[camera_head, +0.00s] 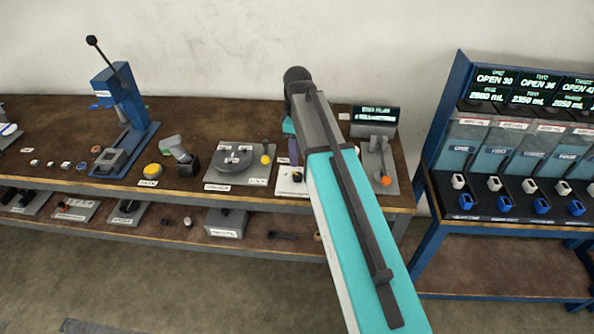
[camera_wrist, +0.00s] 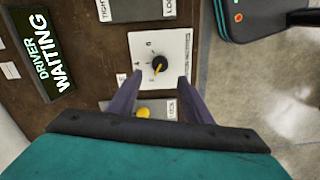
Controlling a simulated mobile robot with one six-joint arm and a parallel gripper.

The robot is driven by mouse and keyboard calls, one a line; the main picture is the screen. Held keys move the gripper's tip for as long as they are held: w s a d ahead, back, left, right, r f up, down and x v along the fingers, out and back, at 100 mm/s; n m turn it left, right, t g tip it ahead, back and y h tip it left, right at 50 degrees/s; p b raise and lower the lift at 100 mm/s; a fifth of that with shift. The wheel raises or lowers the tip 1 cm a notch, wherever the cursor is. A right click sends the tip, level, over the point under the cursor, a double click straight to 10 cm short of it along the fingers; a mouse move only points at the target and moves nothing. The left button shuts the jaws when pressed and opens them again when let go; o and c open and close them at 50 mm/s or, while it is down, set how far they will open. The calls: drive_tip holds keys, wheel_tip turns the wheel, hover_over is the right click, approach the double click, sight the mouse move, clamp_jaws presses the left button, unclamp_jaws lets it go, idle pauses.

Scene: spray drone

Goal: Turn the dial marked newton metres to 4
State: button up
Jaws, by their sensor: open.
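The newton metres dial (camera_wrist: 159,65) is a black round knob with a yellow pointer on a white plate (camera_wrist: 175,42). In the wrist view its pointer aims down and left, near the lowest of the small printed marks, which is hard to read; a 4 seems printed left of the knob. My gripper (camera_wrist: 160,83) is open, its two purple fingers reaching toward the plate on either side of the knob's lower side. Whether they touch anything cannot be told. In the head view the plate (camera_head: 289,186) is partly hidden by my arm.
A "DRIVER WAITING" display (camera_wrist: 47,62) stands to the left in the wrist view. A yellow knob (camera_wrist: 143,113) lies between my fingers' bases in that view. A lever fixture with an orange ball (camera_head: 386,180) stands right of my arm; a grey fixture (camera_head: 235,160) stands left.

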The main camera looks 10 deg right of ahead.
sight(298, 175)
drive_tip(key=shift+f+p, duration=1.15)
drive_tip(key=shift+f, duration=3.4)
drive_tip(key=c, duration=1.1)
drive_tip(key=shift+o, duration=0.2)
